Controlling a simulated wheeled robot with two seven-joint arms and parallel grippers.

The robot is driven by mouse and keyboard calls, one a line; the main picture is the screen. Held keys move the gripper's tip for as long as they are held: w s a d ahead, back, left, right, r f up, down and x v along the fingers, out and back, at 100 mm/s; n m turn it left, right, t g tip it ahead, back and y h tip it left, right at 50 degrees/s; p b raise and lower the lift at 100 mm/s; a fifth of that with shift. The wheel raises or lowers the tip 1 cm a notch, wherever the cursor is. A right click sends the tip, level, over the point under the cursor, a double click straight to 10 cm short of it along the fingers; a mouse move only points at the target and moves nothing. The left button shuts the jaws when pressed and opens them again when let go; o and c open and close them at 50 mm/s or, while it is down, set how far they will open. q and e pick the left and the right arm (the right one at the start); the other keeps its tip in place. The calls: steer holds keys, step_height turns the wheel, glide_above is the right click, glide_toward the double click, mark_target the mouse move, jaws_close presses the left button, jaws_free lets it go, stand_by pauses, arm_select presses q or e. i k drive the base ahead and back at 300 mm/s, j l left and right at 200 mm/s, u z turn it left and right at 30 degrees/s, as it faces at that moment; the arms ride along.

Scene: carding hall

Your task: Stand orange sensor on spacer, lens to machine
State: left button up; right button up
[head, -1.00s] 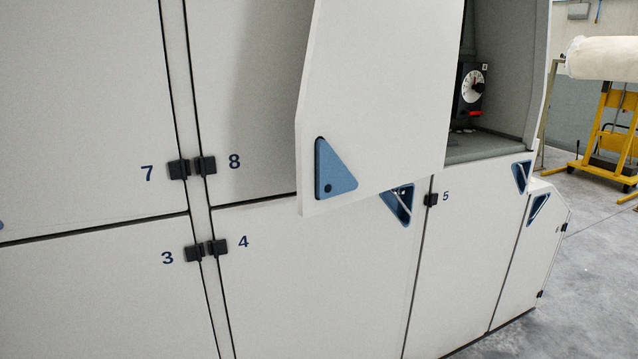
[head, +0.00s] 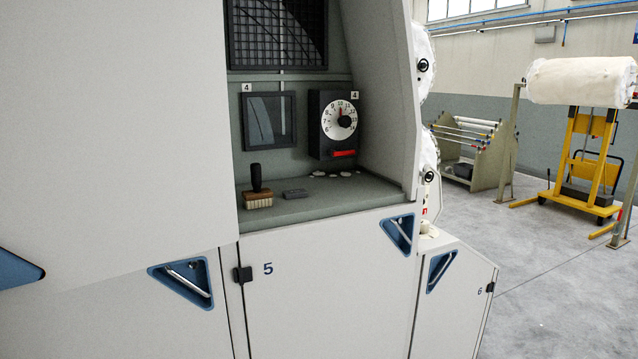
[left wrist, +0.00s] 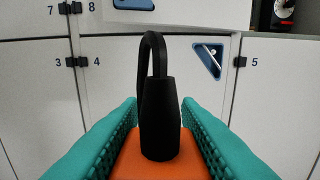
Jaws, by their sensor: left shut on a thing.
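The orange sensor (left wrist: 160,171) shows in the left wrist view, with a black cable boot and a looped black cable rising from it. My left gripper (left wrist: 159,104) has teal ribbed fingers, one on each side of the orange body, and is shut on it. The sensor's lens is not visible. In the head view, a small dark grey block (head: 294,194) lies flat on the machine's recessed shelf (head: 330,205); I cannot tell for sure whether it is the spacer. Neither gripper shows in the head view.
A wooden brush (head: 259,197) with a dark handle stands left of the block. White tufts lie below the dial. A raised panel (head: 120,110) borders the recess's left.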

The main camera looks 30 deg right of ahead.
mark_target(294, 191)
steer(key=i+l+u, duration=0.3)
steer(key=l, duration=1.35)
steer(key=l+u, duration=0.3)
steer(key=l, duration=1.4)
